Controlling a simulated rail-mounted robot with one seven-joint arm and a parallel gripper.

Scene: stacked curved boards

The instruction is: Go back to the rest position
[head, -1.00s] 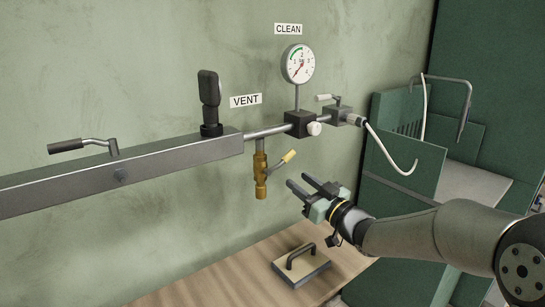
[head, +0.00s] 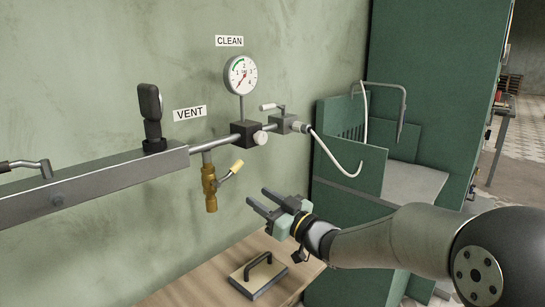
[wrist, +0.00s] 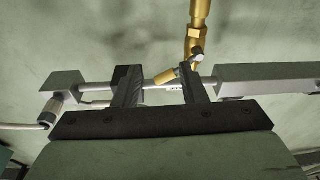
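My gripper (head: 258,196) is in the middle of the head view, pointing left toward the wall. It is open and empty, with a clear gap between its two dark fingers in the wrist view (wrist: 157,84). A brass valve (head: 210,190) with a yellow-tipped lever (head: 236,167) hangs from the pipe, left of the fingers and apart from them in the head view. In the wrist view the yellow lever tip (wrist: 165,76) appears between the fingers; I cannot tell the distance.
A grey rail (head: 110,182) runs along the wall, with a black handle (head: 150,110) and a gauge (head: 240,75). A wooden table (head: 200,285) below holds a handled block (head: 258,275). A green cabinet (head: 350,165) with a white hose (head: 335,160) stands right.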

